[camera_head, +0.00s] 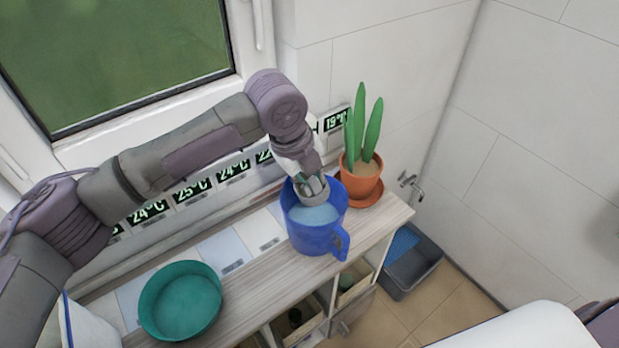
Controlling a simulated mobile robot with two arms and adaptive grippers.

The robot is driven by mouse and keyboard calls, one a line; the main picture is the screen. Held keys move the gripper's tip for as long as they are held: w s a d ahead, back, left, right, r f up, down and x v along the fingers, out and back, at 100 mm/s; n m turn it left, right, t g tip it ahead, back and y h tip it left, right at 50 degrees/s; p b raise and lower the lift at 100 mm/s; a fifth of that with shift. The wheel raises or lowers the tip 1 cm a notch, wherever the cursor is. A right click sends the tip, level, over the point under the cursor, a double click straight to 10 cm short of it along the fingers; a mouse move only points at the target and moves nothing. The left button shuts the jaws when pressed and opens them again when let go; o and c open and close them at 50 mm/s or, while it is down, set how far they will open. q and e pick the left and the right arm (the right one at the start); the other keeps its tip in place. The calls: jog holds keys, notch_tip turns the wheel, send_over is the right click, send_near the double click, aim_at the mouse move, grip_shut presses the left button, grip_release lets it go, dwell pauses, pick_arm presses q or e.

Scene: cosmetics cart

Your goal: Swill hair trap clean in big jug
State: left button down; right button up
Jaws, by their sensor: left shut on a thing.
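A big blue jug (318,242) stands upright on the narrow wooden top, its handle toward the lower right. Light blue water shows inside it. My left gripper (312,187) points down into the jug's mouth from above, shut on a small greyish thing that looks like the hair trap. The gripper hides most of that thing, so its shape and how deep it sits in the water cannot be told. My right gripper is out of view.
A teal bowl (180,301) stands on the left of the wooden top (240,273). A potted plant (361,180) on a saucer stands close behind the jug at right. Temperature displays line the wall. A grey bin (412,272) is on the floor at right.

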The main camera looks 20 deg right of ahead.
pick_arm(q)
jog(key=shift+f+b, duration=0.4)
jog(key=shift+f, duration=0.55)
notch_tip(320, 180, down, 2)
jog(key=shift+f+b, duration=0.25)
jog(key=shift+b, duration=0.15)
jog(key=shift+f+b, duration=2.3)
jog(key=shift+f, duration=3.1)
jog(key=shift+s+f, duration=0.1)
jog(key=shift+f, duration=0.1)
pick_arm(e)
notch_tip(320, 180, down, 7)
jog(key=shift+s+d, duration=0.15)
